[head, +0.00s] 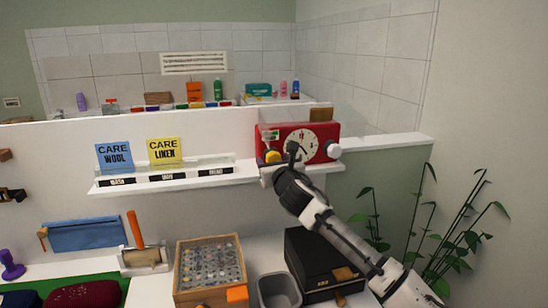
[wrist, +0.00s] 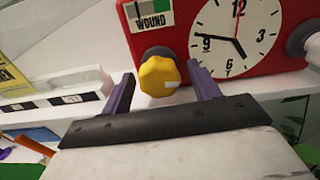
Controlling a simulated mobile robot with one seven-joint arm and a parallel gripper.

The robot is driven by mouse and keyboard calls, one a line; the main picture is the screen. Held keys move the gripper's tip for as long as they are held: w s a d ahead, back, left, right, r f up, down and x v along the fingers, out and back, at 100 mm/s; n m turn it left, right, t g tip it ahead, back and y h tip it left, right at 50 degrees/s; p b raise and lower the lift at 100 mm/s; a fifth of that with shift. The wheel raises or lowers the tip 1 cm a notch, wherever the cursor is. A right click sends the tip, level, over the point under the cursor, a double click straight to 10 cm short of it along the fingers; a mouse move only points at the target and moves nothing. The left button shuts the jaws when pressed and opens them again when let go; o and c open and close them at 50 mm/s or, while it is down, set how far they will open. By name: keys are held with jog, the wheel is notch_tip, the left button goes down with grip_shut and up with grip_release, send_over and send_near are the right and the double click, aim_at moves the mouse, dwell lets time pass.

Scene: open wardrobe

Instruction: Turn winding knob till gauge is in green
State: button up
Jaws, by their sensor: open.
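The red clock box (head: 318,136) stands on the white shelf, and its white dial (wrist: 237,38) fills the upper right of the wrist view. The yellow winding knob (wrist: 158,76) sticks out at the dial's lower left, with a pale mark on its right side; it also shows in the head view (head: 272,156). The gauge (wrist: 150,12) above the knob is labelled WOUND and has a green part at right; its pointer cannot be read clearly. My gripper (wrist: 162,82) is open, with one finger on each side of the knob and visible gaps between.
A white knob (head: 334,150) sits on the box's right side. A white label rack (head: 165,172) with CARE WOOL (head: 115,157) and CARE LINEN (head: 164,151) cards stands left on the shelf. Below are a black box (head: 318,262), a grey bin (head: 279,291) and a wooden tray (head: 209,239).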

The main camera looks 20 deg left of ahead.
jog(key=shift+w, duration=0.1)
jog(key=shift+c, duration=0.4)
jog(key=c, duration=0.9)
jog(key=shift+m, duration=0.4)
